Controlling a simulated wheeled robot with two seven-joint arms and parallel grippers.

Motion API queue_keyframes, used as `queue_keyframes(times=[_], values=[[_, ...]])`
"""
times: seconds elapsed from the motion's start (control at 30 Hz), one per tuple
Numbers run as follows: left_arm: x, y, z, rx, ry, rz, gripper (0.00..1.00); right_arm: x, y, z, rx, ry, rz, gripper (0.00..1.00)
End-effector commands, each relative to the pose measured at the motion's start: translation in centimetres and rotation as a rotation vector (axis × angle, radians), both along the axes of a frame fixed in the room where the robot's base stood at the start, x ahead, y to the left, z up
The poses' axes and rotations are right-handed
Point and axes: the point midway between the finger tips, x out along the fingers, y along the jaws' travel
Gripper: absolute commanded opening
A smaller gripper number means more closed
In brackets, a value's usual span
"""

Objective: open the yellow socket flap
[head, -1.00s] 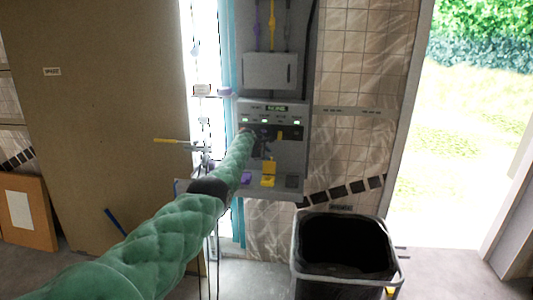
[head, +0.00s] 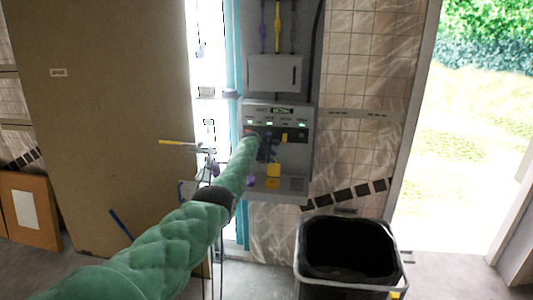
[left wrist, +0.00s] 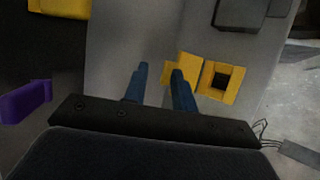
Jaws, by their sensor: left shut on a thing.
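The grey panel (head: 293,155) hangs on the wall ahead, with a lower sloped face carrying sockets. The yellow socket flap (head: 274,170) stands raised above its yellow frame (head: 272,184). In the left wrist view, the flap (left wrist: 183,67) is swung away beside the square yellow frame (left wrist: 220,81), whose dark opening shows. My left gripper (head: 267,152) is at the panel, partly hidden by my green arm. In the left wrist view, its blue fingers (left wrist: 160,88) are at the flap, shut on it; the contact itself is hard to see. My right gripper is out of view.
A purple flap (left wrist: 25,100) lies left of the fingers in the left wrist view. A black bin (head: 349,250) stands below right. A yellow-handled lever (head: 172,142) sticks out left of the panel. An open doorway is at right.

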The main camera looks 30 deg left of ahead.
Motion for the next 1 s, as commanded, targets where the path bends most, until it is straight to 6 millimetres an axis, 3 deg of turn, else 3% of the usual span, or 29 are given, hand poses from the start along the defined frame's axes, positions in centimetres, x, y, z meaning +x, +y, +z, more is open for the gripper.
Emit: queue_keyframes(times=[0.37, 0.53, 1.0], values=[[-2.0, 0.6, 2.1, 0.003, -0.009, 0.003, 0.15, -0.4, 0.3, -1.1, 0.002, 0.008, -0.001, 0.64], [-3.3, 0.8, 3.1, 0.004, -0.008, 0.002, 0.15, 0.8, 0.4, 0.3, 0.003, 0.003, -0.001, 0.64], [-6.1, 1.2, 5.9, 0.002, -0.008, 0.002, 0.15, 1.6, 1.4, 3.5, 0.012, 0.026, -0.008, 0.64]])
